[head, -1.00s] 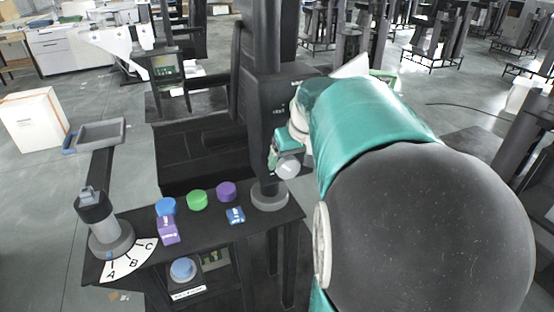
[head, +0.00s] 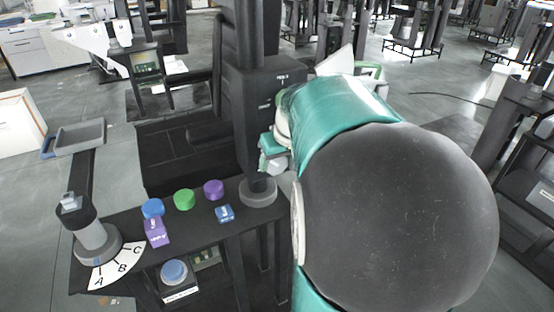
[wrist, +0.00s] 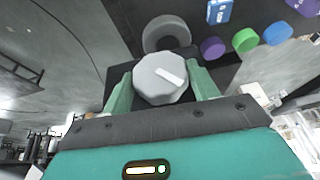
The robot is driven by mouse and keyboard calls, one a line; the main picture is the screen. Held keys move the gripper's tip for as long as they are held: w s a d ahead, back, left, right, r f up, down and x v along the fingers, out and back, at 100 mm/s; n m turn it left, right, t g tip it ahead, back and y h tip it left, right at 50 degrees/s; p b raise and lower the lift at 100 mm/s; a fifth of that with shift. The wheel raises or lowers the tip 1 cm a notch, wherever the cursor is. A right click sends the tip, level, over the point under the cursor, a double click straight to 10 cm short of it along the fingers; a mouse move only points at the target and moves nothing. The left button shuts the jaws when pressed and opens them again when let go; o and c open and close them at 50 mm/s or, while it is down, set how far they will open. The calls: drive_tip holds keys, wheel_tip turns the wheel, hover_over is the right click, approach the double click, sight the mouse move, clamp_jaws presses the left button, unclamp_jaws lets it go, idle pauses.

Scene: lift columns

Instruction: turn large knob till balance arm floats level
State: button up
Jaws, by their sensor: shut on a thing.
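The large grey knob (wrist: 163,78), many-sided with a white pointer line, sits between the two green fingers of my gripper (wrist: 161,88) in the wrist view. The fingers touch its sides, and my gripper is shut on it. In the head view my gripper (head: 276,150) is at the front of the dark lift column (head: 262,85), and the knob is mostly hidden by my arm. I cannot tell for sure which part is the balance arm; a dark beam bearing a grey tray (head: 80,137) extends at the left.
A dark bench (head: 200,238) carries blue (head: 152,208), green (head: 184,199) and purple (head: 213,189) round buttons. A grey dial post (head: 92,238) stands by an A-B-C scale (head: 122,266). A white box (head: 18,122) is at the far left.

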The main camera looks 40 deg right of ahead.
drive_tip(key=shift+d+y, duration=0.1)
drive_tip(key=shift+y, duration=0.2)
drive_tip(key=shift+d+f+m+t+y, duration=0.1)
drive_tip(key=shift+m+t+y, duration=0.1)
drive_tip(key=shift+y, duration=0.4)
drive_tip(key=shift+d+m+t+y, duration=0.1)
drive_tip(key=shift+t+y, duration=0.1)
drive_tip(key=shift+y, duration=0.4)
drive_tip(key=y, duration=0.1)
drive_tip(key=t+y, duration=0.1)
drive_tip(key=m+y, duration=0.1)
drive_tip(key=y, duration=0.1)
drive_tip(key=shift+d+f+t, duration=0.2)
drive_tip(key=shift+d+t, duration=0.1)
drive_tip(key=y, duration=0.1)
drive_tip(key=t+y, duration=0.1)
drive_tip(key=m+y, duration=0.1)
drive_tip(key=shift+s+d+f+t+y, duration=0.1)
drive_tip(key=shift+f+t+y, duration=0.2)
drive_tip(key=shift+y, duration=0.1)
drive_tip(key=shift+m+t+y, duration=0.5)
drive_tip(key=shift+t+y, duration=0.2)
drive_tip(key=shift+y, duration=0.3)
